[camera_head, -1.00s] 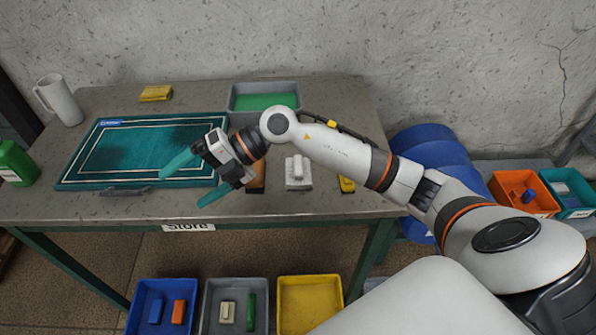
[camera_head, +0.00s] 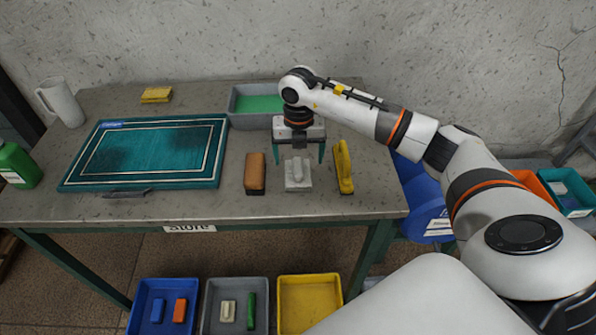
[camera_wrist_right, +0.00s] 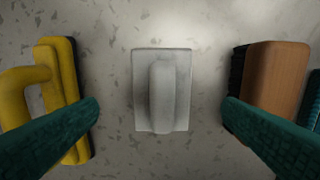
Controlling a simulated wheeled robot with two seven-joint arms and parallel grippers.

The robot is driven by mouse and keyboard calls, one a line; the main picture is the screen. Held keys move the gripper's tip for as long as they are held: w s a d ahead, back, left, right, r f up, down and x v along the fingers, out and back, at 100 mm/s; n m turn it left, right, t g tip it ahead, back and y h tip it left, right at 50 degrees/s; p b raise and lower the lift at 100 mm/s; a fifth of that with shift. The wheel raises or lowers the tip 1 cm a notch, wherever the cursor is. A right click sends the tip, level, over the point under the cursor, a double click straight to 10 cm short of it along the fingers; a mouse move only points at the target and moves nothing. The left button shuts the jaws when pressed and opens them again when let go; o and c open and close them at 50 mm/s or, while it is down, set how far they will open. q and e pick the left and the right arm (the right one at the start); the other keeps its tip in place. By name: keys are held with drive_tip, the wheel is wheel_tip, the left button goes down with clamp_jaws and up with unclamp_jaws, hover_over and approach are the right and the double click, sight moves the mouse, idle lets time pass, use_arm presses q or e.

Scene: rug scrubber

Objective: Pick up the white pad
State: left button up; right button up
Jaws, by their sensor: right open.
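The white pad (camera_head: 298,174) is a pale block with a raised grip along its top. It lies on the table between a brown brush and a yellow-handled brush. In the right wrist view the white pad (camera_wrist_right: 161,92) lies in the middle, between the two green fingers and touching neither. My right gripper (camera_head: 299,155) points down over the pad, open and empty; its fingers also show in the right wrist view (camera_wrist_right: 160,112). My left gripper is not in view.
The brown brush (camera_head: 255,173) and yellow brush (camera_head: 343,166) lie close on either side of the pad. A grey tray of green liquid (camera_head: 240,119) stands behind. A teal rug board (camera_head: 75,180) is at left. Bins, including an empty yellow one (camera_head: 309,304), stand below the table's front edge.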

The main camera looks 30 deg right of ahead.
sight(298, 166)
wheel_tip(298, 166, down, 4)
drive_tip(key=shift+a+f+p, duration=0.1)
drive_tip(key=shift+f+p, duration=0.15)
drive_tip(key=shift+p, duration=0.55)
drive_tip(key=shift+f, duration=0.4)
drive_tip(key=shift+c, duration=0.2)
drive_tip(key=c, duration=1)
wheel_tip(298, 166, up, 10)
drive_tip(key=shift+r+b, duration=0.1)
drive_tip(key=shift+b, duration=0.85)
drive_tip(key=shift+c, duration=0.2)
drive_tip(key=o, duration=0.4)
drive_tip(key=c, duration=0.5)
